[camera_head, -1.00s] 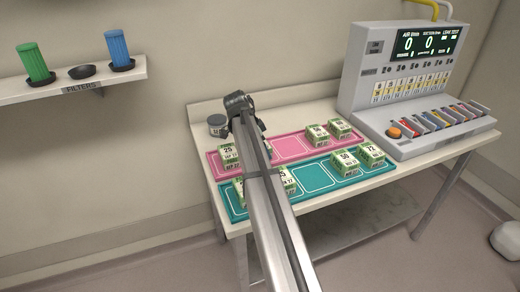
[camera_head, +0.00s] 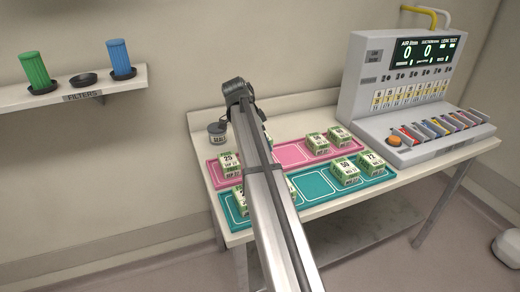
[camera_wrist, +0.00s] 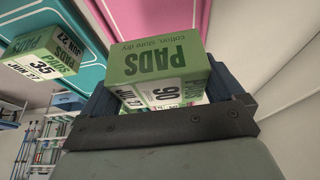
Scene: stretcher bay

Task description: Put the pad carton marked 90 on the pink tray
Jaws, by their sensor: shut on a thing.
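The pad carton marked 90 (camera_wrist: 160,65) is green and white and sits between the two dark fingers of my gripper (camera_wrist: 160,95) in the wrist view. My gripper is shut on it. The pink tray (camera_wrist: 150,12) shows behind the carton in the wrist view; I cannot tell whether the carton touches it. In the head view the pink tray (camera_head: 291,154) lies at the back of the table, partly hidden by my arm. My fingers and most of the held carton are hidden there.
The teal tray (camera_head: 313,185) lies in front, holding several cartons, including one marked 35 (camera_wrist: 38,55). Pink tray cartons stand at its left end (camera_head: 230,163) and right end (camera_head: 317,143). A console (camera_head: 405,85) stands at the right.

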